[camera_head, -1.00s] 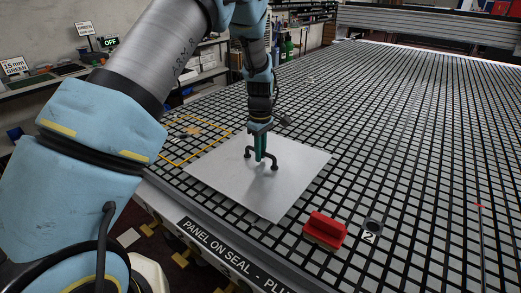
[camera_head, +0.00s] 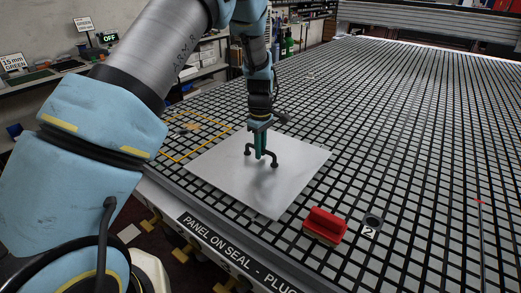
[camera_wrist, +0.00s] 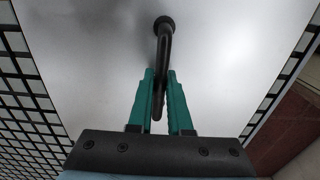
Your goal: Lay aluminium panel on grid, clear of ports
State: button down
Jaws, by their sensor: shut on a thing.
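The aluminium panel (camera_head: 240,187) is a pale square sheet at the near left part of the black-lined grid table (camera_head: 400,170). A dark arched handle (camera_head: 273,159) stands at its middle. My gripper (camera_head: 260,157) is shut on this handle from above. In the wrist view the green fingers (camera_wrist: 160,100) sit on either side of the handle bar (camera_wrist: 163,60), with the panel (camera_wrist: 230,50) filling the view behind. I cannot tell whether the panel touches the grid. A port marked 2 (camera_head: 373,221) lies to the right of the panel, apart from it.
A red-handled block (camera_head: 325,226) sits on the grid between the panel and the port. A yellow outline (camera_head: 178,160) with a small tan piece (camera_head: 193,127) lies on the grid behind left. The table's front edge (camera_head: 215,235) runs close to the panel. The grid to the right is mostly clear.

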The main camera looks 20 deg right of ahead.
jog(key=shift+f+b, duration=0.4)
jog(key=shift+f, duration=0.25)
dwell(0.3)
jog(key=c, duration=0.8)
grip_release()
jog(key=shift+o, duration=0.2)
jog(key=shift+f, duration=0.1)
notch_tip(320, 180, up, 11)
jog(key=b, duration=0.3)
jog(key=a+r+m, duration=0.2)
jog(key=a, duration=1.7)
jog(key=s+a+m, duration=0.2)
jog(key=s+a, duration=0.3)
jog(key=a, duration=0.4)
jog(key=s+a+f+m+t, duration=0.1)
jog(key=s+a+m, duration=0.2)
jog(key=s+a, duration=0.3)
jog(key=a, duration=0.2)
jog(key=shift+a+t, duration=0.3)
jog(key=shift+a, duration=0.05)
